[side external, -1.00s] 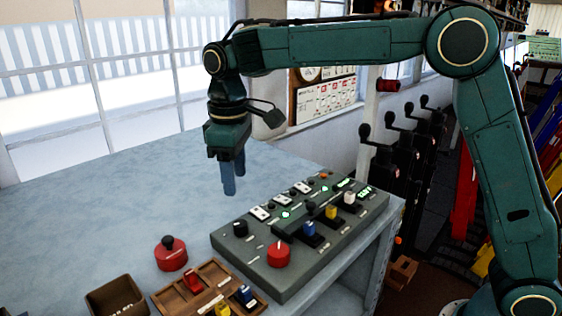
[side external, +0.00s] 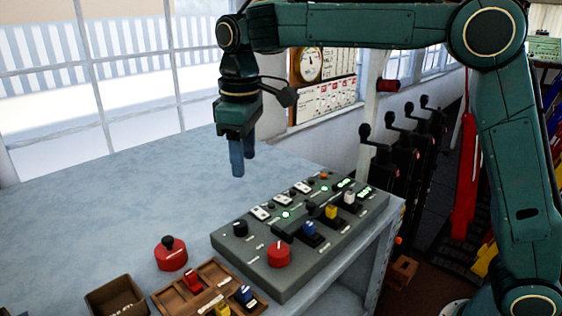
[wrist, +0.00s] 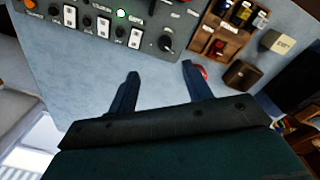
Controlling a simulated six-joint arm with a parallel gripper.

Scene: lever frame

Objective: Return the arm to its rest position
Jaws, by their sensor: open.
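My gripper (side external: 242,158) hangs with its blue fingers pointing down, in the air above the pale blue table (side external: 100,215), behind the grey control panel (side external: 262,265). It is open and nothing shows between its fingers. In the wrist view my gripper (wrist: 158,84) has its two fingers spread wide apart over the bare table top.
A red base with a black knob (side external: 171,254), a brown open box (side external: 118,299) and a wooden tray (side external: 222,270) with coloured pieces stand at the table's front. Black levers (side external: 405,150) stand beyond the table. Windows line the left wall.

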